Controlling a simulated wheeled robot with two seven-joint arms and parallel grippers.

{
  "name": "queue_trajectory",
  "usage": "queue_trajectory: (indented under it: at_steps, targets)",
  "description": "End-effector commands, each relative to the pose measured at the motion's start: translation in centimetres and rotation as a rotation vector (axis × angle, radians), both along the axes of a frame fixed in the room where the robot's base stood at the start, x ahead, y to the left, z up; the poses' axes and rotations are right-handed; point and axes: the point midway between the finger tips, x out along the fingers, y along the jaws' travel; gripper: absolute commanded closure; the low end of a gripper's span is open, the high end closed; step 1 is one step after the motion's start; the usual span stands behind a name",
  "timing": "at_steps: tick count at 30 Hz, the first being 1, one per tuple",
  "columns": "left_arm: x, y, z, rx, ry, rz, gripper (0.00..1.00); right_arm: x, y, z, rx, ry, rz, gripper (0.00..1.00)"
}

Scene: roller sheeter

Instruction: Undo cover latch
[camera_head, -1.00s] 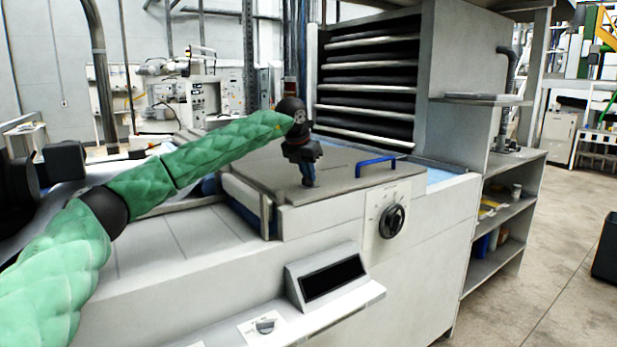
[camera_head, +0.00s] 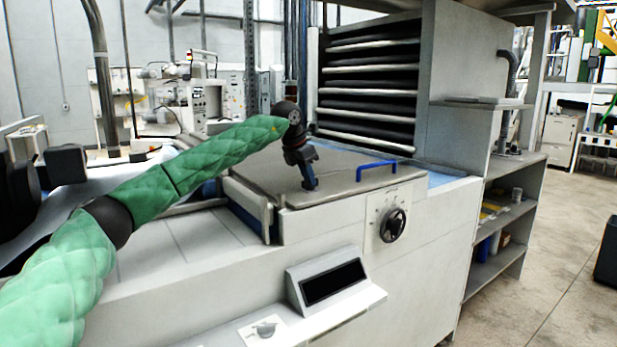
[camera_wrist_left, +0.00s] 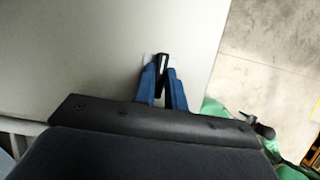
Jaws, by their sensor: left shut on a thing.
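The cover (camera_head: 270,172) is a flat grey lid, lying closed on top of the white machine, with a blue bar handle (camera_head: 376,168). My left gripper (camera_head: 310,185) is at the front edge of the cover, left of the blue handle, its fingers tilted. In the left wrist view my left gripper (camera_wrist_left: 163,80) has its blue fingers on both sides of a small black latch (camera_wrist_left: 163,62), shut on it. A small pale plate shows behind the latch. In the head view the gripper hides the latch. My right gripper is not in view.
A black dial (camera_head: 392,225) sits on the machine front, right of my left gripper. A sloped display box (camera_head: 329,283) stands on the ledge below. A rack of rollers (camera_head: 368,85) rises behind the cover. Open shelves (camera_head: 497,240) stand at the right.

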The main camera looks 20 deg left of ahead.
Motion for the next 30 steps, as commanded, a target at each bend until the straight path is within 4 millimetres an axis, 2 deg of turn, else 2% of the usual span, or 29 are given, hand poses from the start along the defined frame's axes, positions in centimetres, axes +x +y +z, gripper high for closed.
queue_trajectory:
  at_steps: [3, 4, 7, 19, 30]
  targets:
    - [0.0, 0.0, -0.1, 0.001, 0.001, 0.0, 1.0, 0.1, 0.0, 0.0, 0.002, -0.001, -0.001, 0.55]
    - [0.0, 0.0, -0.1, 0.001, 0.001, 0.0, 0.84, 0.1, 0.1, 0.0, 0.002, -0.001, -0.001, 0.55]
    - [0.0, 0.0, -0.1, 0.0, 0.001, 0.001, 0.66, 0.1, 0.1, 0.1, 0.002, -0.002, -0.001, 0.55]
    - [-0.2, 0.2, 0.7, 0.0, -0.001, 0.001, 0.66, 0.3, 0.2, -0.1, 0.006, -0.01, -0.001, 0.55]
    - [-1.8, 1.6, 5.6, 0.0, -0.001, 0.001, 0.66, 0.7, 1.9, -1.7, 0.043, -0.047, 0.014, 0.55]
